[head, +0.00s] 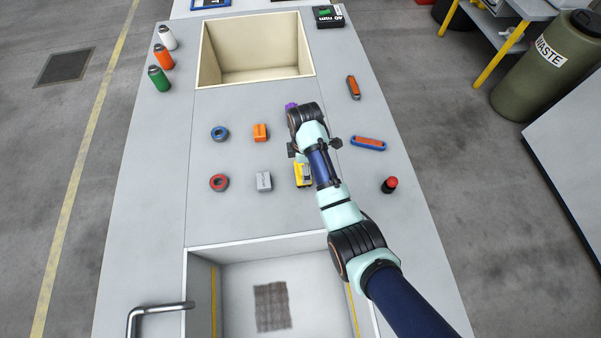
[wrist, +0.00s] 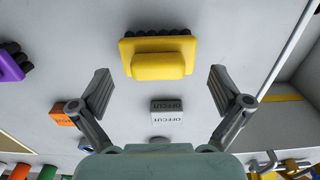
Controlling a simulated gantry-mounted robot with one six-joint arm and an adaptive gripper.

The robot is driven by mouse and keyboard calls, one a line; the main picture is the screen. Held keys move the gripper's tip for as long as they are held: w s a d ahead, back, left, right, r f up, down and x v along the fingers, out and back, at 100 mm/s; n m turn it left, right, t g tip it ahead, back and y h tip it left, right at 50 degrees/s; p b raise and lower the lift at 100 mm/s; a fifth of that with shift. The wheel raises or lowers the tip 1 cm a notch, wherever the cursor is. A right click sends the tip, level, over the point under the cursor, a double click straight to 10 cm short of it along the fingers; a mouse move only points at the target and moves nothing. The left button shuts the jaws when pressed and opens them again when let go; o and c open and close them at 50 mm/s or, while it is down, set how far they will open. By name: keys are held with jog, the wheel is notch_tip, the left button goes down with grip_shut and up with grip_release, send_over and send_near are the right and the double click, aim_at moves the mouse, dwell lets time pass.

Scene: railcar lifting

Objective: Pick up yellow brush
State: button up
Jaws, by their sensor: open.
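The yellow brush (head: 303,174) lies on the grey bench top, partly hidden by my arm in the head view. In the wrist view the yellow brush (wrist: 157,57) shows its raised yellow handle, with dark bristles along its upper edge. My gripper (wrist: 160,88) is open and empty, its two fingers spread wide to the left and right. The brush appears between and beyond the fingertips, with neither finger touching it. In the head view my gripper (head: 314,147) is over the bench close to the brush.
A purple brush (wrist: 10,65) lies to the left in the wrist view. A grey offcut block (head: 264,181), an orange block (head: 261,132) and two tape rolls sit left of my arm. A blue-and-orange tool (head: 368,143) and a red-capped item (head: 389,185) lie right. A sink is in front, a beige bin behind.

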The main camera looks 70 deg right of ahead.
notch_tip(320, 180, down, 5)
jog(key=shift+w+f+b, duration=0.1)
jog(key=shift+b, duration=0.85)
jog(key=shift+c, duration=0.2)
jog(key=c, duration=0.8)
jog(key=shift+c, duration=0.2)
notch_tip(320, 180, up, 20)
jog(key=p, duration=0.9)
jog(key=shift+p, duration=0.4)
